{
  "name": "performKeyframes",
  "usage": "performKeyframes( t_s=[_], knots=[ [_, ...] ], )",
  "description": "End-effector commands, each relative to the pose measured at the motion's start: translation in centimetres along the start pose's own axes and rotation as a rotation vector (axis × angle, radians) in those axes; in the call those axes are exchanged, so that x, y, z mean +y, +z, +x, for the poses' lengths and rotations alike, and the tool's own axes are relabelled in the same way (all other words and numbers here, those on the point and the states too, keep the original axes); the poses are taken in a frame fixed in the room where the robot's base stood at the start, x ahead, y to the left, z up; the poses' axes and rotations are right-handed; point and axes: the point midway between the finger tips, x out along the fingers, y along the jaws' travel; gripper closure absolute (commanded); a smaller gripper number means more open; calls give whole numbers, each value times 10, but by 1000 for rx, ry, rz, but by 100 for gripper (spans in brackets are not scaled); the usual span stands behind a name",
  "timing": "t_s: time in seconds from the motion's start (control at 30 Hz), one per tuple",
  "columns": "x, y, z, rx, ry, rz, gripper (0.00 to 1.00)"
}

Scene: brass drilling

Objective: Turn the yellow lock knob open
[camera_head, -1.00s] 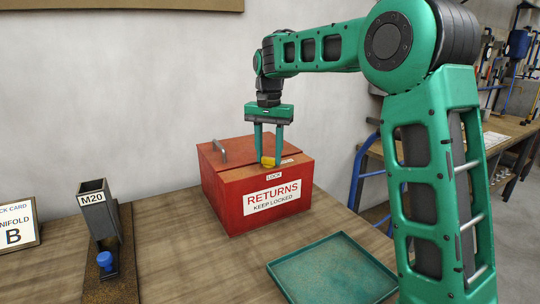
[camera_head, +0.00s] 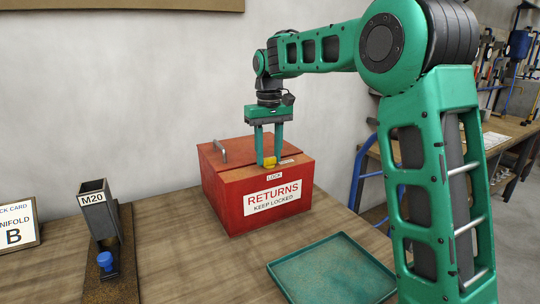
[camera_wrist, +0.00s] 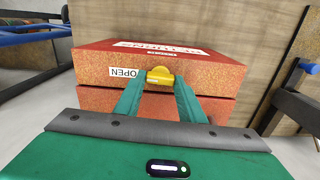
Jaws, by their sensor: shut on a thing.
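The yellow lock knob (camera_head: 270,162) sits on top of the red RETURNS box (camera_head: 228,201), near its front edge between the LOCK and OPEN labels. My gripper (camera_head: 270,160) points straight down over the box and is shut on the knob. In the wrist view the yellow knob (camera_wrist: 160,76) shows between my two green fingertips, with the OPEN label (camera_wrist: 124,72) just left of it. The box lid is down. Part of the knob is hidden by my fingers.
A green tray (camera_head: 333,234) lies in front of the box at right. An M20 dispenser (camera_head: 103,215) with a blue knob and a card stand (camera_head: 18,224) are at left. The table between dispenser and box is clear.

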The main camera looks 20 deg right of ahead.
Motion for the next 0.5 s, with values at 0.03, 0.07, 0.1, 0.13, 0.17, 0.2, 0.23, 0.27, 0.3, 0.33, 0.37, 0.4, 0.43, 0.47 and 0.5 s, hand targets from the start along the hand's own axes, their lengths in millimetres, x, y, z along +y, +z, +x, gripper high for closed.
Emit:
performKeyframes(
  t_s=[0.03,0.07,0.1,0.13,0.17,0.2,0.23,0.27,0.3,0.33,0.37,0.4,0.43,0.47,0.5],
  knots=[
    [0,-2,-2,9,0,-16,86],
    [0,-2,-2,9,0,-25,86],
    [0,-2,-2,9,0,-34,86],
    [0,-2,-2,9,0,-40,86],
    [1,-2,-1,9,0,-45,86],
    [1,-2,-1,8,1,-51,86],
    [1,-2,-1,8,1,-55,86],
    [1,-2,-1,8,1,-57,86],
    [1,-2,-1,8,1,-60,86],
    [1,-2,-1,8,1,-61,86],
    [1,-2,-1,8,1,-62,86],
    [1,-2,-1,8,1,-62,86],
    [1,-2,-1,8,1,-62,86],
    [1,-2,-1,7,1,-62,86],
    [1,-2,-1,7,1,-62,86]
  ],
)
